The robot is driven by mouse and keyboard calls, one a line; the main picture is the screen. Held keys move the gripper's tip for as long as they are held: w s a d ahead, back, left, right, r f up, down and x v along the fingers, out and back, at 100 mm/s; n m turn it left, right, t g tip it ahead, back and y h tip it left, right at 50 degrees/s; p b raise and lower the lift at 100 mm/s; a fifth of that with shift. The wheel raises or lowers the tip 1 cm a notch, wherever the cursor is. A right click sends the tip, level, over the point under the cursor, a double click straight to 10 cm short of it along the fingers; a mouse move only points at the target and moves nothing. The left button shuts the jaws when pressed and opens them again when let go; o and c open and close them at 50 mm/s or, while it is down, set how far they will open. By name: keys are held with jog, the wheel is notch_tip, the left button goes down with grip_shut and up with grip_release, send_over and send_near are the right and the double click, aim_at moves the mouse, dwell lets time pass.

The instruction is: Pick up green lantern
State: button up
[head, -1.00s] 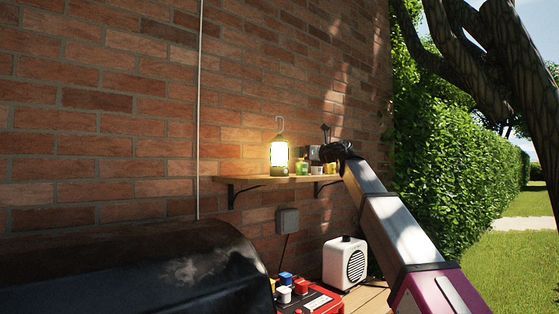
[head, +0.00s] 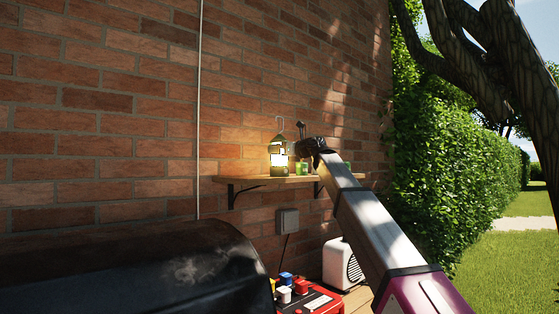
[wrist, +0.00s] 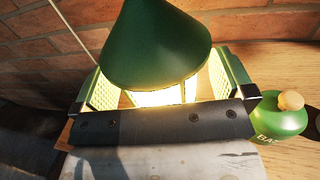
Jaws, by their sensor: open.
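The green lantern (head: 278,168) stands upright and lit on the wooden shelf (head: 235,181), with a wire hook on top. In the wrist view its green cone-shaped cap (wrist: 155,45) fills the upper middle, with the bright glass below. My gripper (wrist: 166,84) is open, with one pale-green, perforated finger on each side of the lantern. I cannot tell whether either finger touches it. In the head view my gripper (head: 297,147) reaches the lantern from the right and covers part of it. The lantern's base is hidden in the wrist view.
A green bottle with a cork-coloured stopper (wrist: 280,118) stands close to the right finger. The brick wall (head: 120,130) is right behind the shelf. Below are a grey wall box (head: 287,221), a white appliance (head: 336,262), a red box (head: 322,303) and a black rounded cover (head: 130,262).

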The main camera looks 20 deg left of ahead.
jog(key=shift+w+a, duration=0.2)
jog(key=shift+a, duration=0.35)
jog(key=c, duration=1.2)
